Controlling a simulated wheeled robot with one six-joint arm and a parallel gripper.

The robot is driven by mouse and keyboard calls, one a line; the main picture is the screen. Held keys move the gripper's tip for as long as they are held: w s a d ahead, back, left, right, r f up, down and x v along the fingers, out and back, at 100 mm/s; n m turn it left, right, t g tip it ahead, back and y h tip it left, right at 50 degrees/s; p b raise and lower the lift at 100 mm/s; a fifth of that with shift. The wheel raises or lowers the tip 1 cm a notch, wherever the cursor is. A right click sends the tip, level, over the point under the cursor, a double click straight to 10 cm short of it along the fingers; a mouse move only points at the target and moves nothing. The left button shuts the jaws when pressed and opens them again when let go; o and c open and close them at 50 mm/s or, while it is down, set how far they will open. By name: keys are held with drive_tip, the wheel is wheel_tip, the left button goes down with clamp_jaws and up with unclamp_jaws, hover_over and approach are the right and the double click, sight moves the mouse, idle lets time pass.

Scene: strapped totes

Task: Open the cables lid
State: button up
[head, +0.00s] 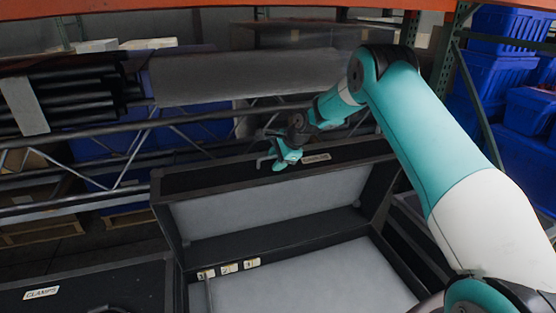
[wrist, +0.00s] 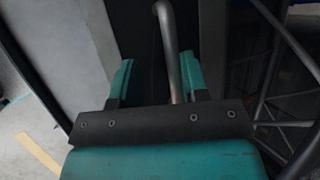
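The open tote's lid (head: 262,212) stands raised at the far side of its box in the head view, its pale inner face toward me. A small label (head: 316,158) sits on the lid's dark upper edge, too small to read. My gripper (head: 276,163) is at that upper edge, left of the label. In the wrist view a bent metal bar handle (wrist: 172,55) runs between my two fingers, closer to the right one. A clear gap shows between the bar and the left finger, so my gripper (wrist: 155,82) is open around it.
The open box's pale interior (head: 310,280) has several small tags (head: 228,269) along its edge. A tote labelled CLAMPS (head: 41,293) is at the lower left, its lid shut. Racking with black tubes (head: 75,95) stands close behind the lid; blue bins (head: 500,75) are at right.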

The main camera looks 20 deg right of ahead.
drive_tip(key=shift+s+a, duration=0.1)
drive_tip(key=b+v, duration=0.1)
drive_tip(key=v, duration=0.6)
drive_tip(key=shift+r+b, duration=0.2)
drive_tip(key=shift+b, duration=0.1)
